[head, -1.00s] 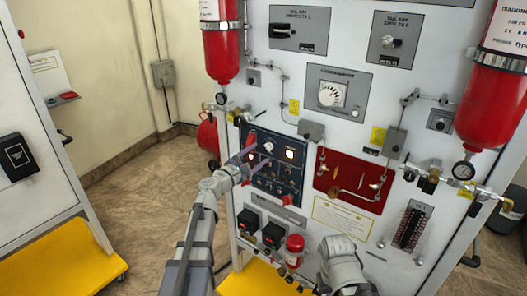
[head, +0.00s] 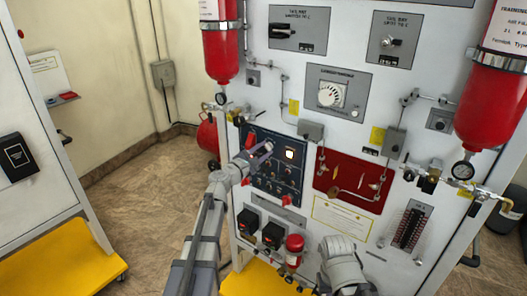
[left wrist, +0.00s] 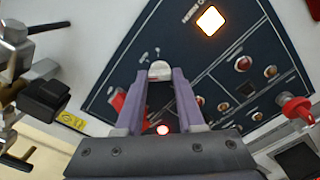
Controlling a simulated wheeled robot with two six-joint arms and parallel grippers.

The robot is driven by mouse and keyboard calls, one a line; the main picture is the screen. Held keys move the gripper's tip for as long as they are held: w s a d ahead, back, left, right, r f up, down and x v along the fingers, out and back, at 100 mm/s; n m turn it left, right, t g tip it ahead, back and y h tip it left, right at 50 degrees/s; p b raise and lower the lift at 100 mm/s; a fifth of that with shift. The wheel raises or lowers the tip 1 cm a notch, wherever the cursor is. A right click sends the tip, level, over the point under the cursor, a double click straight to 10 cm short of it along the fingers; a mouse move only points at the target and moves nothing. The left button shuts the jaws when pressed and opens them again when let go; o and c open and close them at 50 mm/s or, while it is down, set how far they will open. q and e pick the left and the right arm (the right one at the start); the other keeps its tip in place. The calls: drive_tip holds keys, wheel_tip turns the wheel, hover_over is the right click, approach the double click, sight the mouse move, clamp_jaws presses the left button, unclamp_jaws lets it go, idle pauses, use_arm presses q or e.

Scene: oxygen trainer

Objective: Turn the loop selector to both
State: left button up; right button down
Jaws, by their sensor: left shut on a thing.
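The loop selector appears to be the pale knob (left wrist: 160,70) on the dark blue panel (left wrist: 105,75). In the left wrist view it sits between the tips of the purple-grey fingers of my left gripper (left wrist: 160,78), which is shut on it. In the head view my left gripper (head: 265,149) reaches the upper part of the same panel (head: 262,182), and its fingers hide the knob. The knob's pointer and position marks cannot be read.
A lit square lamp (left wrist: 210,20) is beyond the knob. A red switch (left wrist: 118,100) is close left of the fingers, and another red part (left wrist: 295,108) is at right. In the head view a red panel (head: 350,182) is to the right.

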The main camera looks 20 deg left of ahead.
use_arm(q)
clamp_jaws()
drive_tip(key=m, duration=0.4)
drive_tip(key=shift+m, duration=2.3)
drive_tip(key=o, duration=0.8)
unclamp_jaws()
